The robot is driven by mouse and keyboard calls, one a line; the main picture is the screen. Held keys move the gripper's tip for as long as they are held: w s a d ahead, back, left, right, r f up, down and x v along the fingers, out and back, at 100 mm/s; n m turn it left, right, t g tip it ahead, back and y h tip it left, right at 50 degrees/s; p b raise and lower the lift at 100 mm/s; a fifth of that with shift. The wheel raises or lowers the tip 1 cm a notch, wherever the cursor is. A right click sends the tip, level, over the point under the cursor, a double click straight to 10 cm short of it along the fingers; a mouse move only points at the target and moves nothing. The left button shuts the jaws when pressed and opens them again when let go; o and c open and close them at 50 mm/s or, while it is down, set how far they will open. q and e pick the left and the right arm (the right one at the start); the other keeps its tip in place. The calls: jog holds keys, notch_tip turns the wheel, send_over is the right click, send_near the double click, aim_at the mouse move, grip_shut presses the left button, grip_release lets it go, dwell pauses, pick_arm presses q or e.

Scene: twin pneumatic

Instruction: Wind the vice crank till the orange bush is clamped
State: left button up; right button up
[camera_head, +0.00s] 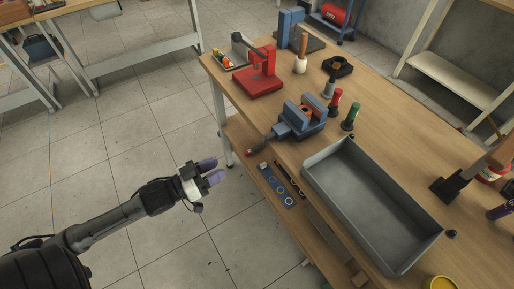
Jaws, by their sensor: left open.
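The blue vice (290,124) stands near the left edge of the wooden bench. A small orange bush (306,110) shows between its jaws; I cannot tell whether both jaws touch it. The vice crank (256,150), with a dark and red end, sticks out at the vice's lower left, by the bench edge. My left gripper (213,171), with purple fingertips, is open and empty. It is over the floor left of the bench, apart from the crank, with its fingers pointing right. My right gripper is not in view.
A red press (262,80) stands behind the vice. Red and green handled tools (350,117) stand to its right. A large grey tray (372,210) lies in front on the right. A blue strip with rings (276,187) is on the lower shelf. Floor around my left arm is clear.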

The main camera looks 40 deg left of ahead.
aim_at(256, 148)
pick_arm(q)
jog(key=b+x, duration=0.4)
jog(key=x, duration=0.7)
jog(key=shift+w+d+f, duration=0.1)
jog(key=shift+w+f, duration=0.05)
jog(key=shift+w, duration=0.2)
jog(key=shift+b+x, duration=0.35)
jog(key=shift+x, duration=0.45)
jog(key=shift+w+d, duration=0.1)
jog(key=shift+d, duration=0.1)
grip_shut()
